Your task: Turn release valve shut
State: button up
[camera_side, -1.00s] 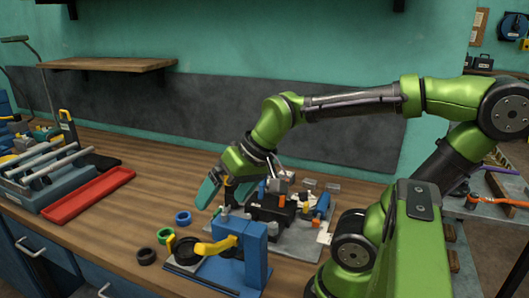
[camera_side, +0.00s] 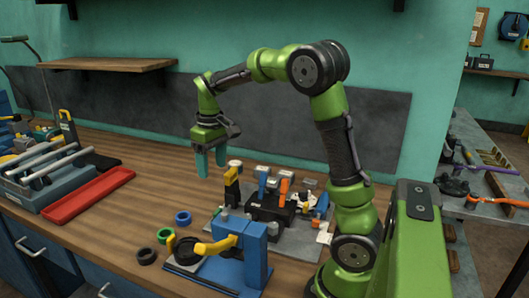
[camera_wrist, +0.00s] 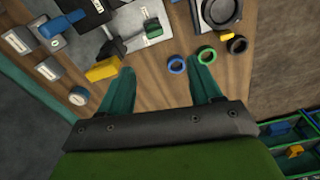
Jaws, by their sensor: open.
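Several upright fittings stand at a black block (camera_side: 268,208) on the bench; I cannot tell which one is the release valve. They include a yellow and black post with a pale top (camera_side: 232,182), a blue one (camera_side: 262,180) and an orange one (camera_side: 285,187). My gripper (camera_side: 212,168) is open and empty, pointing down, above and left of the yellow post, apart from it. In the wrist view, my gripper's teal fingers (camera_wrist: 163,85) are spread over bare wood. A yellow piece (camera_wrist: 103,69) lies close beside the left finger there.
A blue press-like fixture with a yellow lever (camera_side: 218,245) stands at the front. A blue ring (camera_side: 183,218), a green ring (camera_side: 165,235) and a black ring (camera_side: 146,256) lie nearby. A red tray (camera_side: 88,195) lies left. The wood between tray and rings is clear.

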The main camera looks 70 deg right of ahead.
aim_at(216, 211)
jog(key=f, duration=0.5)
jog(key=f+n, duration=0.1)
jog(key=f, duration=0.4)
jog(key=d+f+n, duration=0.1)
jog(key=f, duration=0.4)
jog(key=shift+w+f, duration=0.15)
jog(key=shift+w, duration=0.05)
jog(key=shift+a, duration=0.25)
jog(key=c, duration=0.9)
